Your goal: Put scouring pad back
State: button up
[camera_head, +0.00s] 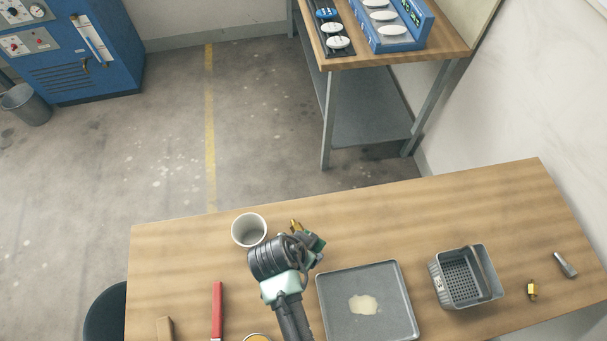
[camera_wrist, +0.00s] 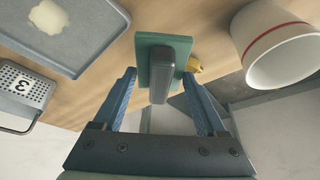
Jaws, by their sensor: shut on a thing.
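The scouring pad is a green slab with a grey grip block (camera_wrist: 160,75) on it. In the wrist view my gripper (camera_wrist: 159,76) has a blue finger on each side of it and is shut on it. In the head view my gripper (camera_head: 308,241) is over the wooden table, between the white cup and the grey tray. The green pad (camera_head: 317,243) shows only in part there, and my wrist hides the rest. The tray (camera_head: 326,303) holds a pale puddle, which also shows in the wrist view. I cannot tell whether the pad touches the table.
The white cup (camera_head: 249,231) stands left of my gripper, with a brass fitting (camera_head: 296,225) close behind it. A grey basket (camera_head: 466,276) marked 3, another brass fitting (camera_head: 532,290) and a grey metal piece (camera_head: 565,265) are at right. A red bar (camera_head: 217,311) lies front left.

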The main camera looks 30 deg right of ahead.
notch_tip(320, 180, down, 2)
jog(key=shift+s+f, duration=0.1)
jog(key=shift+f, duration=2.35)
jog(key=shift+f, duration=0.2)
jog(key=o, duration=1.2)
jog(key=shift+o, duration=0.2)
jog(key=shift+r, duration=0.1)
